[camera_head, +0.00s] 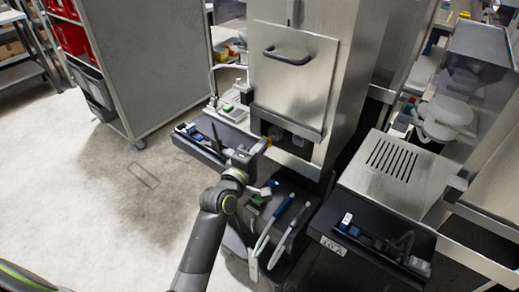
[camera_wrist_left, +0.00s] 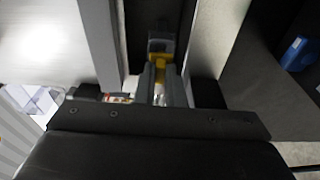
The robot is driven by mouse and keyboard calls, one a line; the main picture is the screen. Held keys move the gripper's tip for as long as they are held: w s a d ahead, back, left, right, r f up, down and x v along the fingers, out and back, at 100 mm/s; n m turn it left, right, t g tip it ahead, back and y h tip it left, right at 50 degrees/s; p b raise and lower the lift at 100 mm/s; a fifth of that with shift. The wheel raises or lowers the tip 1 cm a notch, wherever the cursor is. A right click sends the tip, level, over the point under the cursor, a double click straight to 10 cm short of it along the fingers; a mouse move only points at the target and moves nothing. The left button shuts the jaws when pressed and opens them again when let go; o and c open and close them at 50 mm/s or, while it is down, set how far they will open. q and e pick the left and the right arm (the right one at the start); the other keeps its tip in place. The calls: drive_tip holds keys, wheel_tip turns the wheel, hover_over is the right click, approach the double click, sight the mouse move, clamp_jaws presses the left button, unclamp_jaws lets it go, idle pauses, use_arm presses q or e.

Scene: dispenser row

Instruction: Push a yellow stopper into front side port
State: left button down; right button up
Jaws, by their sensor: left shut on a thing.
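My left gripper (camera_head: 263,147) reaches up to the lower front of the tall steel dispenser (camera_head: 292,80), below its handled door. In the left wrist view its two narrow grey fingers (camera_wrist_left: 161,82) are shut on a yellow stopper (camera_wrist_left: 168,72), mostly hidden between them. A yellow bit also shows past the fingertips in the head view (camera_head: 276,133). The stopper points at a dark recess between steel panels. A small grey block with a yellow edge (camera_wrist_left: 161,46) shows there. I cannot tell whether the stopper touches the port or is inside it. My right gripper is not in view.
A dark tray (camera_head: 200,149) with small blue and white items lies left of the gripper. Blue and white handled tools (camera_head: 283,235) stand below. A black bin (camera_head: 375,250) and slotted steel cover (camera_head: 392,160) are at the right. The floor at left is clear.

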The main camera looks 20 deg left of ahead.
use_arm(q)
drive_tip(key=shift+w+d, duration=0.2)
drive_tip(key=shift+w, duration=0.35)
drive_tip(key=shift+w+d, duration=0.2)
drive_tip(key=shift+w, duration=0.35)
drive_tip(key=c, duration=1.5)
unclamp_jaws()
drive_tip(key=shift+o, duration=0.2)
drive_tip(key=shift+s, duration=0.1)
